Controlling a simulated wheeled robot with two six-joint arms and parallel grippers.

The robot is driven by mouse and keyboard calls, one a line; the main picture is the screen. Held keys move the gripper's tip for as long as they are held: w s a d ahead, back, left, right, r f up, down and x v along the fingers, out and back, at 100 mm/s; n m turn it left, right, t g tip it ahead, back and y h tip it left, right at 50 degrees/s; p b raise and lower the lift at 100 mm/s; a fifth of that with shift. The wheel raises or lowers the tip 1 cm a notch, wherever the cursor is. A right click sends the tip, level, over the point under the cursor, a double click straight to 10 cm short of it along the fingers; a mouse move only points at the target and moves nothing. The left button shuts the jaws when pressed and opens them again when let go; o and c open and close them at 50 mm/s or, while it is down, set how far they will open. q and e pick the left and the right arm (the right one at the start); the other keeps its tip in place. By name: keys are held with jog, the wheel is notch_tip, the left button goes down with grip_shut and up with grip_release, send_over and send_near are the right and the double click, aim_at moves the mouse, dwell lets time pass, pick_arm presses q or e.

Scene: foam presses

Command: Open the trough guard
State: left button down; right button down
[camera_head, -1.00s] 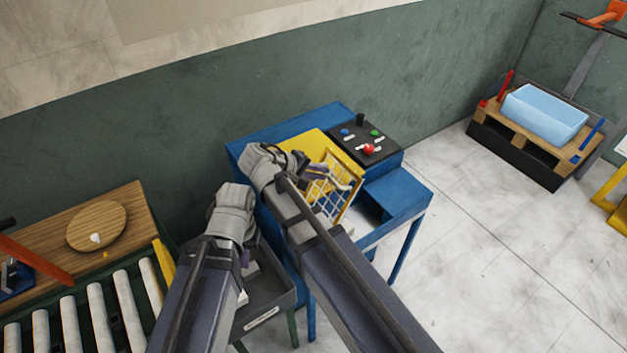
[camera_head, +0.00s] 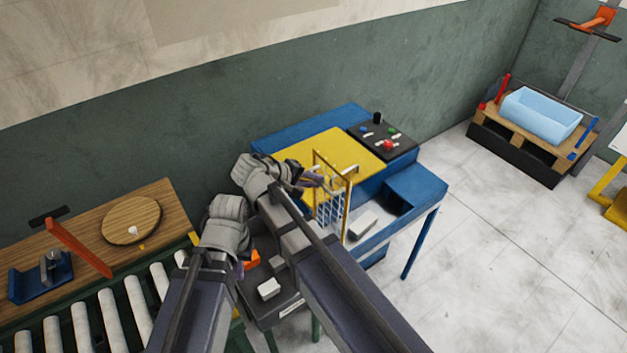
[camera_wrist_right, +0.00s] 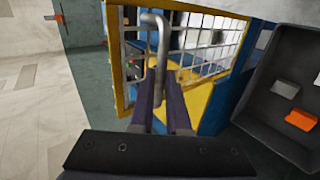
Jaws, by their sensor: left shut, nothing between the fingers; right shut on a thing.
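The trough guard (camera_head: 333,203) is a yellow-framed wire mesh panel on the front of the blue press (camera_head: 310,128). It stands swung out from the press front. My right gripper (camera_head: 316,181) is shut on the guard's handle; in the right wrist view the grey bent handle (camera_wrist_right: 158,45) sits between the fingers (camera_wrist_right: 164,115), with the guard (camera_wrist_right: 190,50) behind. A light block (camera_head: 362,224) shows on the press's light front surface beside the guard. My left gripper (camera_head: 240,255) is shut and empty over the dark bin; its fingertips are hard to make out.
The dark bin (camera_head: 290,308) below the press holds an orange piece (camera_wrist_right: 301,120) and grey pieces. A black control panel (camera_head: 383,142) with coloured buttons is on the press. A roller conveyor (camera_head: 110,315) and wooden table (camera_head: 165,200) lie left.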

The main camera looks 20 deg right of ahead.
jog(key=shift+f, duration=0.15)
jog(key=c, duration=0.9)
grip_release()
jog(key=shift+w+d, duration=0.1)
jog(key=shift+w, duration=0.1)
pick_arm(q)
jog(key=shift+w+r, duration=0.1)
pick_arm(e)
jog(key=shift+r, duration=0.2)
